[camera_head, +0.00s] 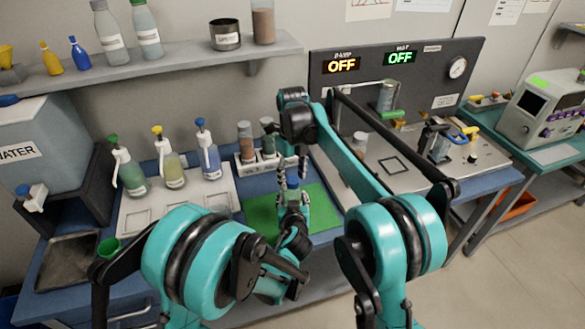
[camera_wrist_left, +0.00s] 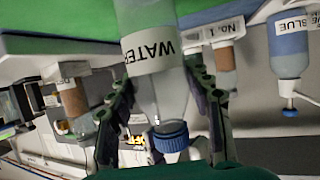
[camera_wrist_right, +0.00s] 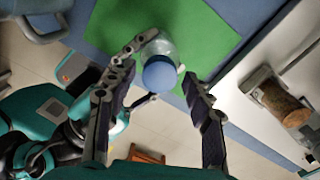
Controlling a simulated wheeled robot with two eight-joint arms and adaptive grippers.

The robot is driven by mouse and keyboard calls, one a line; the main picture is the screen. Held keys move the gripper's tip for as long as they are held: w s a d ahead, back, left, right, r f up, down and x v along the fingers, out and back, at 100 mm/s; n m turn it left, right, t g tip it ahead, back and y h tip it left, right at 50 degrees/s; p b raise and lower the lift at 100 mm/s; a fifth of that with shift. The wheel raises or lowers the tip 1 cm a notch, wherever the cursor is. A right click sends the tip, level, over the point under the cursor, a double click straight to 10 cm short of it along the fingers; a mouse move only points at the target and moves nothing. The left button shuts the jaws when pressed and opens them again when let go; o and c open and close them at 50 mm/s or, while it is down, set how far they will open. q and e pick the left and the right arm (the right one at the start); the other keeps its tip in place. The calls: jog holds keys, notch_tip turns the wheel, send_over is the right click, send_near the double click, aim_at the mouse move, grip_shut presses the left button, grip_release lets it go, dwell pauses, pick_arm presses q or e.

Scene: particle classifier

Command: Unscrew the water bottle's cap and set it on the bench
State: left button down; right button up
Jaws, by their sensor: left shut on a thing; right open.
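The water bottle, clear with a white WATER label, stands upright over the green mat (camera_head: 262,218). The left wrist view shows it upside down, with its body (camera_wrist_left: 150,52) between the fingers of my left gripper (camera_wrist_left: 162,80), which is shut on it. The blue cap (camera_wrist_left: 171,136) sits on its neck. My right gripper (camera_wrist_right: 161,68) is open above the bottle, its fingers apart on either side of the cap (camera_wrist_right: 160,73) and not closed on it. In the head view the grippers mostly hide the bottle.
A rack with brown-filled vials (camera_head: 246,140) stands behind the mat. A panel with OFF displays (camera_head: 400,58) and a metal plate (camera_head: 400,165) are to the right. The mat has bare room around the bottle.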

jog(key=shift+f, duration=0.15)
grip_shut()
